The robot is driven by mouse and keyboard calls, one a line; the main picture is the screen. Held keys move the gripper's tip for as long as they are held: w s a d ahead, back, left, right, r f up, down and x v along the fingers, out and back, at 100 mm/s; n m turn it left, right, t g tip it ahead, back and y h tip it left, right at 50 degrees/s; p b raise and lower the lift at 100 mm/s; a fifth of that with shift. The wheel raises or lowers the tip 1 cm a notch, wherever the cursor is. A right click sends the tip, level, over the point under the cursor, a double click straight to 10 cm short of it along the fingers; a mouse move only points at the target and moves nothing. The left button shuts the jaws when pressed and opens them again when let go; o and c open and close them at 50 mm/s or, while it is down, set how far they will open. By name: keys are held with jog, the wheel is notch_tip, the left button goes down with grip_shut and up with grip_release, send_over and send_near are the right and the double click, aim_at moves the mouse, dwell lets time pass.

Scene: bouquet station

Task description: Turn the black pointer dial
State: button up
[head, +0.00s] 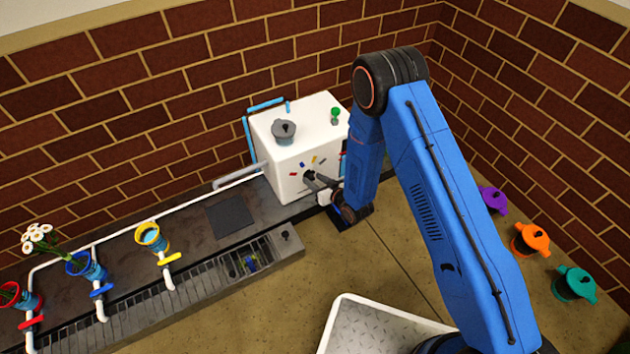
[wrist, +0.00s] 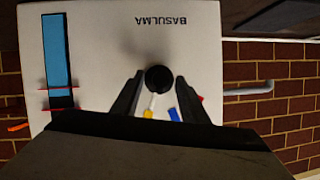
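The black dial (wrist: 158,79) is a round knob on the front of the white box. In the wrist view a short white line below it reaches toward a yellow mark (wrist: 148,113); a blue mark (wrist: 173,114) is beside that. My gripper (wrist: 159,77) is open, with one dark finger on each side of the dial and a small gap showing at each side. In the head view my gripper (head: 311,179) reaches the front of the white box (head: 285,185), where its fingers partly hide the dial. Contact with the dial cannot be told.
A grey lidded pot (head: 284,131) and a green knob (head: 335,115) stand on top of the box. A blue-filled gauge strip (wrist: 57,55) is on its front. Coloured vases and a grated channel lie left; a metal tray (head: 345,325) is in front.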

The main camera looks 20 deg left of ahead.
grip_shut()
dwell(0.3)
jog(key=shift+s+a+n+t+h, duration=0.1)
jog(key=shift+n+t+h, duration=0.2)
jog(key=shift+n, duration=0.25)
jog(key=shift+s+a+n+t+h, duration=0.1)
jog(key=shift+n+t+h, duration=0.2)
jog(key=shift+n, duration=0.25)
jog(key=shift+s+n+t+h, duration=0.1)
jog(key=shift+n+t+h, duration=0.65)
jog(key=shift+n, duration=0.75)
jog(key=shift+t, duration=0.25)
grip_release()
